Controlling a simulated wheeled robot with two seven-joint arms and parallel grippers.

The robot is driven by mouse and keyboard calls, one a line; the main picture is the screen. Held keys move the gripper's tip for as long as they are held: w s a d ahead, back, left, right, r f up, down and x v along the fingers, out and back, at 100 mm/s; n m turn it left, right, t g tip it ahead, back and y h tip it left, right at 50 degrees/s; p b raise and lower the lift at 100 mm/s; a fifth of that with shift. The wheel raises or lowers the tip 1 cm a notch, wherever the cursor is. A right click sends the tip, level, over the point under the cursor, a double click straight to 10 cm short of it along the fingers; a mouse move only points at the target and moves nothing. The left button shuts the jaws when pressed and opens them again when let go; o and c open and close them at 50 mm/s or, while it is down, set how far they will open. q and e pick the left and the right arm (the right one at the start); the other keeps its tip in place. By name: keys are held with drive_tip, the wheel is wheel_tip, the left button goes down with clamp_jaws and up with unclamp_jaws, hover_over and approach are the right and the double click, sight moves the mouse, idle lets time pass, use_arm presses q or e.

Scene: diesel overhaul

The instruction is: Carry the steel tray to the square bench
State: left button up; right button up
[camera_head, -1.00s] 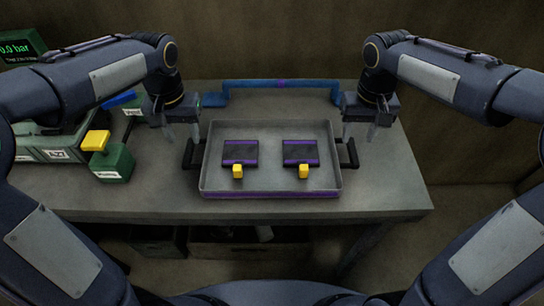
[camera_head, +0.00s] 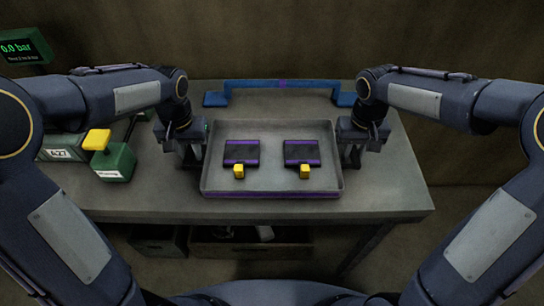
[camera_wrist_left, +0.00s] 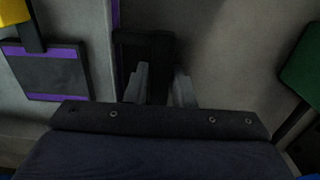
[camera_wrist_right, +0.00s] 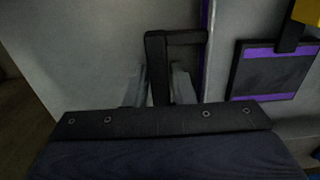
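The steel tray (camera_head: 270,187) lies flat on a grey bench, with a purple stripe along its front. It holds two dark blocks with purple edges and yellow knobs, one at left (camera_head: 241,152) and one at right (camera_head: 302,152). My left gripper (camera_head: 190,160) is at the tray's left side; in the left wrist view its fingers (camera_wrist_left: 160,88) stand open on either side of the black handle (camera_wrist_left: 146,50). My right gripper (camera_head: 350,160) is at the tray's right side, its fingers (camera_wrist_right: 158,88) open on either side of the other black handle (camera_wrist_right: 157,60).
A blue bar-shaped holder (camera_head: 280,85) lies behind the tray. A green box with a yellow knob (camera_head: 113,160) and other green equipment stand on the left. A pressure display (camera_head: 20,48) reads 0.0 bar. An open crate (camera_head: 250,245) is under the bench. The bench's right front is clear.

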use_arm(q)
clamp_jaws()
use_arm(e)
clamp_jaws()
use_arm(q)
drive_tip(key=shift+r, duration=0.15)
use_arm(e)
drive_tip(key=shift+r, duration=0.2)
